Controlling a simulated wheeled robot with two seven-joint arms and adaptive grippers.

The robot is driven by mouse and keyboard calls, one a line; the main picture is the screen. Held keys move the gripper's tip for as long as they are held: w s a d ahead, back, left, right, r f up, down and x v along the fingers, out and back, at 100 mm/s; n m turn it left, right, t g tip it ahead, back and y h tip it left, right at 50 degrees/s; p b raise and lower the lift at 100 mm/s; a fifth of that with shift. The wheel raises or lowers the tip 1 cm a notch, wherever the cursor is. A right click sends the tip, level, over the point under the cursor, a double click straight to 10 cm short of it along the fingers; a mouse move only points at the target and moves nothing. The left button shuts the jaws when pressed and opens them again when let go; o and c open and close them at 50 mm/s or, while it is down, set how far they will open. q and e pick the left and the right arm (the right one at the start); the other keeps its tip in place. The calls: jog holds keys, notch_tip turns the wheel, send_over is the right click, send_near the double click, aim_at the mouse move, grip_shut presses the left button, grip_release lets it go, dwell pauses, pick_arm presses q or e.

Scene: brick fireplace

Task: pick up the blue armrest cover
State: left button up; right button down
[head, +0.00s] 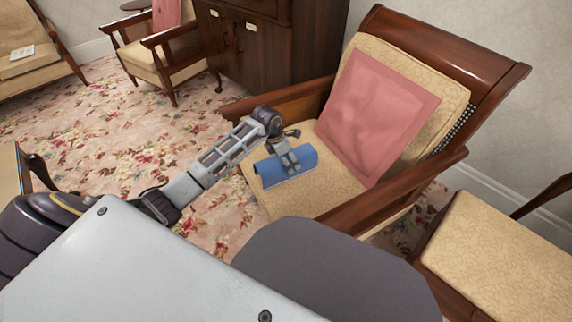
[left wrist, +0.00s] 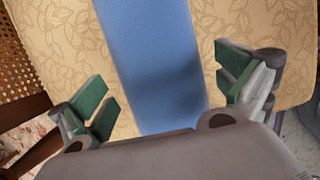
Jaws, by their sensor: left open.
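The blue armrest cover (head: 285,168) lies on the tan patterned seat of a wooden armchair, near the seat's left front part. My left gripper (head: 292,168) is over the cover, pointing down at it. In the left wrist view the cover (left wrist: 155,65) runs as a blue strip between the fingers of my left gripper (left wrist: 165,95). The green finger pads are wide apart, one on each side of the cover, and a shadow falls on it. I cannot tell how far above the cover the fingertips are. My right gripper does not show.
A pink cushion (head: 375,115) leans on the chair's backrest, right of my left gripper. Wooden armrests (head: 395,197) border the seat. A dark cabinet (head: 265,50) and another armchair (head: 165,50) stand behind. Another tan seat (head: 505,250) is at right. Floral carpet (head: 90,130) is open at left.

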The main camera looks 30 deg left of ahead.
pick_arm(q)
jog(key=shift+b+x, duration=0.65)
jog(key=shift+x, duration=0.9)
jog(key=c, duration=0.8)
